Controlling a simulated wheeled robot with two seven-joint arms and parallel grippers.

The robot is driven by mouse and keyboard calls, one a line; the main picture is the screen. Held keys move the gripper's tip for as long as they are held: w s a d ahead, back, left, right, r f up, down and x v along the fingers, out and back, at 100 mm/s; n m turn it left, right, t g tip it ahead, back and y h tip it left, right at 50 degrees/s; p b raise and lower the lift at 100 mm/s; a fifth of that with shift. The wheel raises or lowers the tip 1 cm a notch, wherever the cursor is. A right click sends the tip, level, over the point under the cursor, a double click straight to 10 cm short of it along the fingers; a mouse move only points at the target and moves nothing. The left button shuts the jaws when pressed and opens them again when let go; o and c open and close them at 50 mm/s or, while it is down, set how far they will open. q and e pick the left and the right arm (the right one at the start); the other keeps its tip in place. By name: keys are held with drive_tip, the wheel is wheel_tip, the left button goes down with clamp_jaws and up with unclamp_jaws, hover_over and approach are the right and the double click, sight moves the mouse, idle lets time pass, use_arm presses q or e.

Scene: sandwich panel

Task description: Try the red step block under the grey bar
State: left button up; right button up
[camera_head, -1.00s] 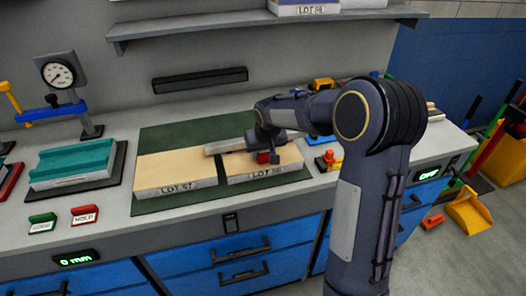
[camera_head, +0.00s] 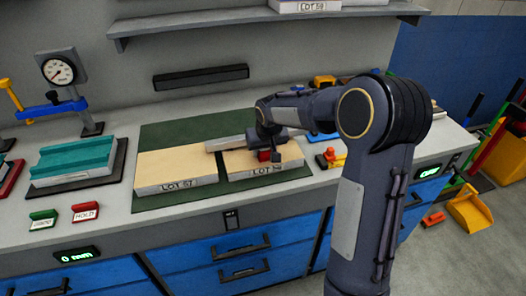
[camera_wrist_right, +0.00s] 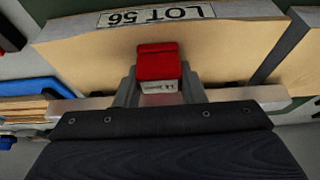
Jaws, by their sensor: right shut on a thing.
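The red step block (camera_head: 264,155) is held by my right gripper (camera_head: 269,150), low over the LOT 56 panel (camera_head: 285,163). In the right wrist view the block (camera_wrist_right: 157,62) sits between the two fingers, with a pale marked face towards the camera. The grey bar (camera_head: 225,144) lies across the panels, and its left part shows beside the gripper. In the right wrist view the bar (camera_wrist_right: 245,94) runs sideways behind the fingers. Whether the block touches the bar or panel is hard to tell. My left gripper is out of view.
The LOT 57 panel (camera_head: 175,172) lies to the left on the green mat (camera_head: 170,130). A dial gauge stand (camera_head: 62,72), a teal ribbed piece (camera_head: 75,158) and green and red signs (camera_head: 85,212) are further left. Orange and blue items sit right of the mat.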

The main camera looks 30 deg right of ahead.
drive_tip(key=shift+s+a+b, duration=0.15)
drive_tip(key=shift+s+b, duration=0.05)
drive_tip(key=shift+s, duration=0.45)
drive_tip(key=shift+s+a+b, duration=0.15)
drive_tip(key=shift+s, duration=0.45)
wheel_tip(320, 180, up, 7)
drive_tip(key=p, duration=0.5)
idle(0.5)
